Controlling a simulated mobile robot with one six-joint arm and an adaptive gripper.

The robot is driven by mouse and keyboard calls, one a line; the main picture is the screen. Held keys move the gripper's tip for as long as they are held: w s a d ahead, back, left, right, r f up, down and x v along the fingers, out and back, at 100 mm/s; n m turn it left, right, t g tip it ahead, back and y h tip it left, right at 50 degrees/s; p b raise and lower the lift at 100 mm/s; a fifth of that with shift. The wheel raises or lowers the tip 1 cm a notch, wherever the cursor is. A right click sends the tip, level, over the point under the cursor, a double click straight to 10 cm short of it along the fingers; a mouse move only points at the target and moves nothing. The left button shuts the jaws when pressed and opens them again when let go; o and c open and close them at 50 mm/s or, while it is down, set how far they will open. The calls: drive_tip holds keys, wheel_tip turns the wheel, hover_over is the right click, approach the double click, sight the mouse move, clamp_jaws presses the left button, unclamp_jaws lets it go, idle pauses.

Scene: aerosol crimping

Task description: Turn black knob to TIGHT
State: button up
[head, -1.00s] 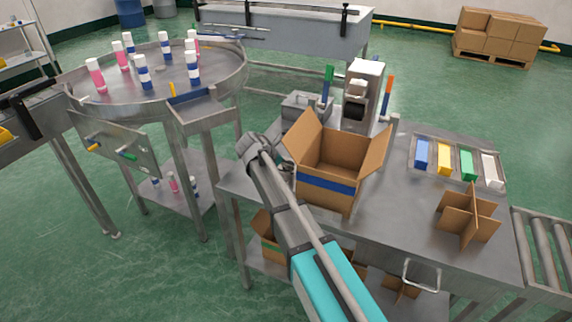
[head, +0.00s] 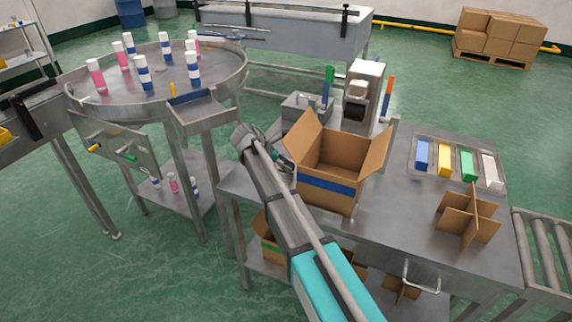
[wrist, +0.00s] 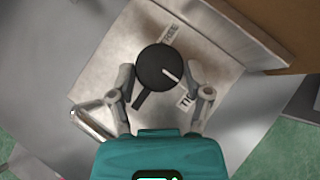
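The round black knob (wrist: 158,66) sits on a pale metal plate (wrist: 105,70) in the wrist view. A white line on the knob points to the lower right, and a black bar sticks out to the lower left. A partly hidden label starting "TI" (wrist: 184,101) lies below right of the knob; another label (wrist: 172,34), hard to read, lies above it. My gripper (wrist: 160,76) is open, with one finger on each side of the knob and visible gaps between. In the head view, my arm and the box mostly hide the gripper and knob.
An open cardboard box (head: 328,187) stands close right of my wrist; its edge also shows in the wrist view (wrist: 285,30). A crimping machine (head: 362,95) stands behind it. A round bottle table (head: 120,108) is to the left.

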drive_tip(key=o, duration=0.3)
drive_tip(key=shift+o, duration=0.2)
drive_tip(key=shift+s+n, duration=0.1)
drive_tip(key=shift+n, duration=0.2)
